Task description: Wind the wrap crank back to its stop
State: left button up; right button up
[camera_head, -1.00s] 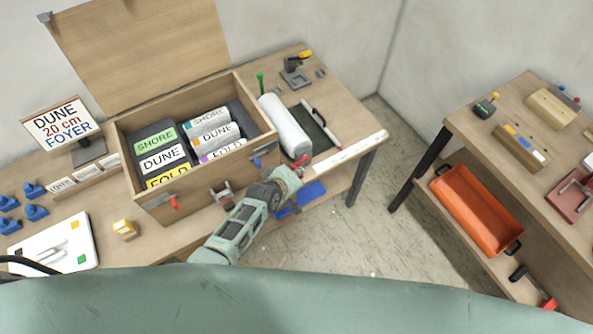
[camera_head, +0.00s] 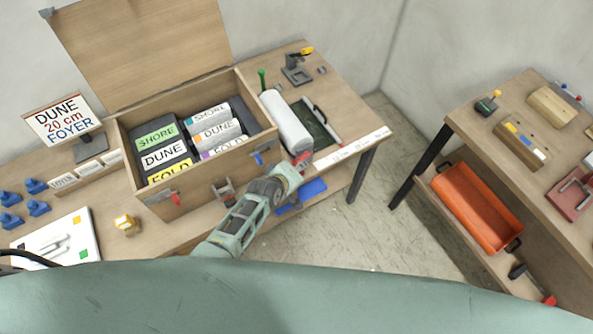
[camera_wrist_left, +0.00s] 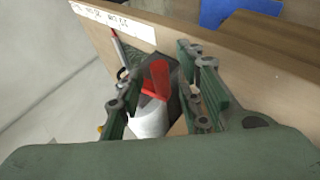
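The wrap roll (camera_head: 286,121) is a white cylinder lying at the right end of the bench, beside the wooden chest. The wrap crank (camera_wrist_left: 160,78) is a red handle at the roll's near end. It also shows small in the head view (camera_head: 302,158), partly hidden by my gripper. My left gripper (camera_head: 296,166) is at the bench's front edge, at the crank. In the left wrist view its fingers (camera_wrist_left: 160,92) stand apart, one on each side of the red handle. I cannot tell whether either finger touches it. My right gripper is not in view.
The open chest (camera_head: 205,188) holds labelled rolls and blocks, left of the wrap roll. A dark green board (camera_head: 316,124) with a pale bar lies right of the roll. A blue thing (camera_head: 313,189) lies below the bench top. A second table (camera_head: 470,118) stands right, across clear floor.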

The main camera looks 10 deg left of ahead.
pick_arm(q)
jog(key=shift+s, duration=0.1)
jog(key=v, duration=1.1)
jog(key=shift+s+a+r, duration=0.15)
jog(key=shift+s+r, duration=0.1)
jog(key=shift+o, duration=0.2)
